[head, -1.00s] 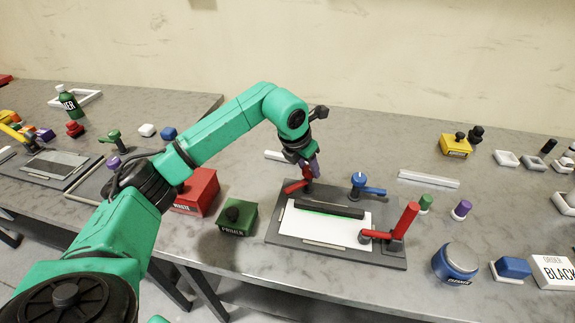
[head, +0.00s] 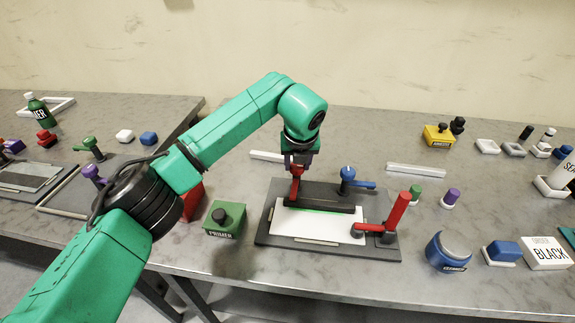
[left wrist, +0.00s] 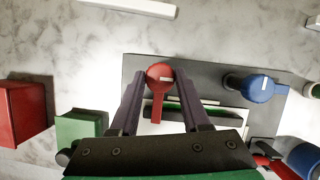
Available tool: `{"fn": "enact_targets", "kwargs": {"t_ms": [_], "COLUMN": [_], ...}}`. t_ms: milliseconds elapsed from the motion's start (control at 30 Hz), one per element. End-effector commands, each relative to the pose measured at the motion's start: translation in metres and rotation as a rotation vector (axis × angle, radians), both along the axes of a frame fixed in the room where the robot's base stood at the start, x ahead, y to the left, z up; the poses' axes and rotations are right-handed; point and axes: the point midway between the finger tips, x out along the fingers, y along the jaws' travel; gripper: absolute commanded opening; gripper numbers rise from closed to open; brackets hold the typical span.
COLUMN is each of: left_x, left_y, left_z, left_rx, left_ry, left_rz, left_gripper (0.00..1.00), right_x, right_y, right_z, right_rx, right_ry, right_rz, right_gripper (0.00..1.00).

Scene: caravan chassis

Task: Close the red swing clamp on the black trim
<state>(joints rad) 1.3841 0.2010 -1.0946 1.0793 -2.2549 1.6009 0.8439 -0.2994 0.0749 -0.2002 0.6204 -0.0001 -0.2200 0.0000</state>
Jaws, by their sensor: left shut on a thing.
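The red swing clamp (head: 295,189) stands at the back left of the dark fixture plate (head: 275,238). My left gripper (head: 299,160) is above it and shut on it. In the left wrist view, the clamp's round red head (left wrist: 160,74) shows between the two fingers (left wrist: 160,100), its arm pointing down the picture toward the trim. The black trim (head: 330,207) lies along the back of a white panel (head: 300,222), with a green strip beside it. The gripper hides part of the clamp, so contact with the trim cannot be told. My right gripper is not in view.
A blue clamp (head: 350,181) stands at the plate's back, its arm pointing right. A second red clamp with a tall raised lever (head: 397,212) stands at the front right. A green primer box (head: 225,220) is left of the plate. A white bar (head: 423,170) lies behind.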

Motion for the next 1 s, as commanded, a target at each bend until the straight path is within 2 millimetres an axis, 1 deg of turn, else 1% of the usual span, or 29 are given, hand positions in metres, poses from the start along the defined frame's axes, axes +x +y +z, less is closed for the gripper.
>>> {"fn": "enact_targets", "kwargs": {"t_ms": [67,533,567,600,633,900,1000], "left_x": [0.0022,0.0020,0.0020,0.0019,0.0017,0.0006,-0.0010], "left_y": [-0.0021,-0.0034,-0.0034,-0.0033,-0.0033,-0.0033,-0.0037], "left_z": [0.0032,0.0034,0.0033,0.0031,0.0028,0.0012,0.0050], "left_rx": [-0.003,-0.003,-0.003,-0.002,-0.002,0.000,-0.001], "left_ry": [-0.010,-0.008,-0.008,-0.008,-0.007,-0.003,-0.002], "left_rz": [0.012,0.024,0.024,0.024,0.024,0.022,0.021], "left_gripper": [0.00,0.00,0.54,0.69,0.77,0.77,0.77], "right_x": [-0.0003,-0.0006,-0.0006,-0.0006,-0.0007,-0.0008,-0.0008], "right_y": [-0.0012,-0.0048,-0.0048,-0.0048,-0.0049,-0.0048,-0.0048], "right_z": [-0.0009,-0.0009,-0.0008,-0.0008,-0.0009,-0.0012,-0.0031], "right_rx": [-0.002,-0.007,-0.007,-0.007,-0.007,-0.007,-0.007], "right_ry": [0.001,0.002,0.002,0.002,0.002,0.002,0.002], "right_rz": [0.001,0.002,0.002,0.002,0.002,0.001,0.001], "right_gripper": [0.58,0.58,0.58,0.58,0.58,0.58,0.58]}}
